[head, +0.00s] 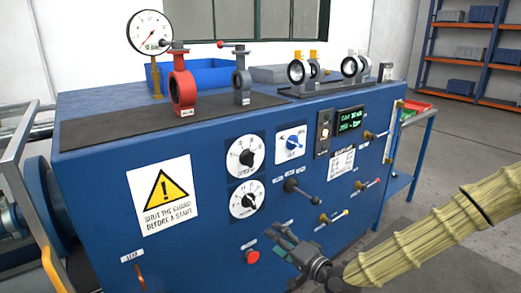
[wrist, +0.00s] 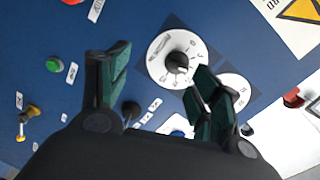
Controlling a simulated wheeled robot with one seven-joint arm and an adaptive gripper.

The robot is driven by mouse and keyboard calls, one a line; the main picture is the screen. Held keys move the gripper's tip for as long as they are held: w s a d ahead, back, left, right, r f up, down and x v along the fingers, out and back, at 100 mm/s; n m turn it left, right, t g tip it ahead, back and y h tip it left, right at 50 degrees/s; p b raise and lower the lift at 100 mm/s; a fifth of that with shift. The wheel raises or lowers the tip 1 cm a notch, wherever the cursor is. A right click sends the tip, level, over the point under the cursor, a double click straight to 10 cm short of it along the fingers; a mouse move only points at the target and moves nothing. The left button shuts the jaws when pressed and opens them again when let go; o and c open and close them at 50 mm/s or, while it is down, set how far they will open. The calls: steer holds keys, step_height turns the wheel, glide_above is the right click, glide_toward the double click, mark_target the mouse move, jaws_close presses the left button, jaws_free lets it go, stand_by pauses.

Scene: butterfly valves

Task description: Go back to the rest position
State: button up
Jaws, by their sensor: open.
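My gripper (head: 282,244) is in front of the blue panel's lower part, right of a red push button (head: 252,257). In the wrist view my gripper (wrist: 158,88) has its two dark green fingers spread, with nothing between them but the panel behind. A white dial (wrist: 177,60) with a black knob shows beyond the fingers; a second dial (wrist: 235,88) is partly hidden by the right finger. A red butterfly valve (head: 181,88) and a grey valve (head: 241,84) stand on top of the cabinet.
The blue cabinet (head: 100,240) carries a lever (head: 296,188), several small handles and a warning sign (head: 163,198). A pressure gauge (head: 150,33) stands on top. A blue side table (head: 420,118) is at the right. Open floor lies beyond it, before the shelves (head: 470,50).

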steer(key=s+d+f+n+g+h, duration=0.15)
steer(key=s+f+g, duration=0.25)
steer(key=s+f, duration=0.65)
steer(key=s+f+n+g+h, duration=0.1)
steer(key=s+f+g+h, duration=0.2)
steer(key=s+f, duration=0.7)
steer(key=s+d+f+n+g+h, duration=0.1)
steer(key=s+d+f+g, duration=0.15)
steer(key=s+f, duration=0.3)
steer(key=s+d+f+n+g+h, duration=0.1)
steer(key=s+d+f+g+h, duration=0.1)
steer(key=s+d+f, duration=0.3)
steer(key=s+d+f+n+g+h, duration=0.2)
steer(key=s+d+f+h, duration=0.1)
steer(key=s+d, duration=0.5)
step_height(320, 180, up, 16)
steer(key=a+p, duration=0.1)
steer(key=p, duration=1.5)
steer(key=shift+s+a+f, duration=0.2)
steer(key=shift+s, duration=0.25)
